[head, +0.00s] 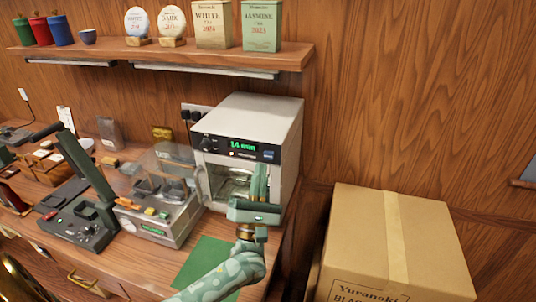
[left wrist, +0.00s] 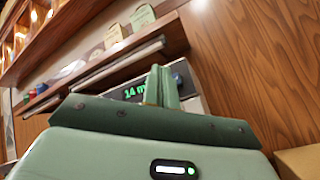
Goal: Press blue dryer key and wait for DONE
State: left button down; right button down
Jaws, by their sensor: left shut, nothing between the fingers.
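The white dryer (head: 255,118) stands at the right end of the counter. Its display (head: 243,147) reads a green "14 min", partly visible in the left wrist view (left wrist: 134,92) too. The blue key (head: 268,155) is at the right of the dark panel. My left gripper (head: 260,168) is shut and empty, fingers upright in front of the dryer, tips just below and left of the key in the head view. In the left wrist view the fingers (left wrist: 160,84) cover part of the panel. I cannot tell whether they touch the key. My right gripper is not in view.
A balance with a clear cover (head: 160,190) stands left of the dryer, and a dark press (head: 85,215) further left. A green mat (head: 208,265) lies in front. A cardboard box (head: 395,240) is at the right. A shelf (head: 180,54) with tins and cups hangs above.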

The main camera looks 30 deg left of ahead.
pick_arm(q)
jog(key=s, duration=0.3)
jog(key=shift+d+p, duration=0.35)
jog(key=shift+p, duration=0.05)
dwell(0.5)
